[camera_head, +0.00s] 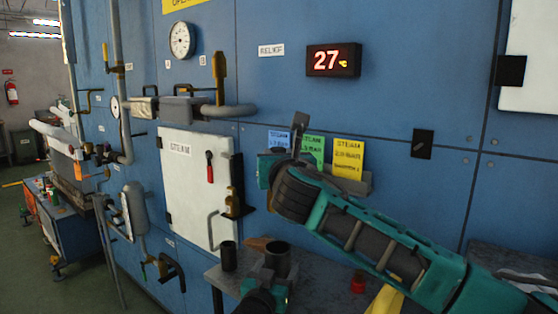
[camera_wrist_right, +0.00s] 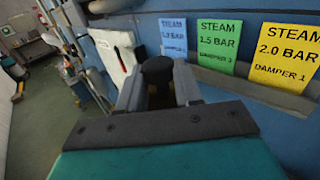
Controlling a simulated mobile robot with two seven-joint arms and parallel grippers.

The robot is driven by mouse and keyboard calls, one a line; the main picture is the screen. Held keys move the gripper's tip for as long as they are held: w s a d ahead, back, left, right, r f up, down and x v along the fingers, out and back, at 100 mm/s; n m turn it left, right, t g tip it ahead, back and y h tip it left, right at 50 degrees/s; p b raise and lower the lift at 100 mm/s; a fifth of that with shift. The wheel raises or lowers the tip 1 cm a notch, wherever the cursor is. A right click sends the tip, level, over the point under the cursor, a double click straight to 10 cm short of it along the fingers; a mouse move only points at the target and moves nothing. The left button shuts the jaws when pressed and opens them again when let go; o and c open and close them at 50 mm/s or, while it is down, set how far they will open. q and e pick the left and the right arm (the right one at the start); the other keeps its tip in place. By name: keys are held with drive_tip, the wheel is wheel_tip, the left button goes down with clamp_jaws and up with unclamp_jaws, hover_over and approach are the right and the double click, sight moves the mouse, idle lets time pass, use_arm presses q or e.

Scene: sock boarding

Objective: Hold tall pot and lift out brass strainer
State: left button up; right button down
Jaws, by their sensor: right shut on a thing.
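A dark, open-topped cylinder that looks like the tall pot (camera_head: 278,256) stands on the grey bench at the lower middle of the head view. My left gripper (camera_head: 267,275) is low at this pot, its fingers close to the sides. Whether they press on it is unclear. My right gripper (camera_wrist_right: 158,88) is shut on a dark, round-topped thing (camera_wrist_right: 158,68) in the right wrist view. This may be part of the strainer, but no brass colour shows.
A smaller dark cylinder (camera_head: 229,256) stands left of the pot, with a brown piece (camera_head: 258,244) between them. Blue, green and yellow steam cards (camera_head: 348,158) stand at the blue wall behind. A white steam door (camera_head: 197,185) is left. A red item (camera_head: 358,282) is right.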

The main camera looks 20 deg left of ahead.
use_arm(q)
drive_tip(key=o, duration=0.4)
drive_tip(key=shift+c, duration=0.2)
drive_tip(key=shift+s, duration=0.1)
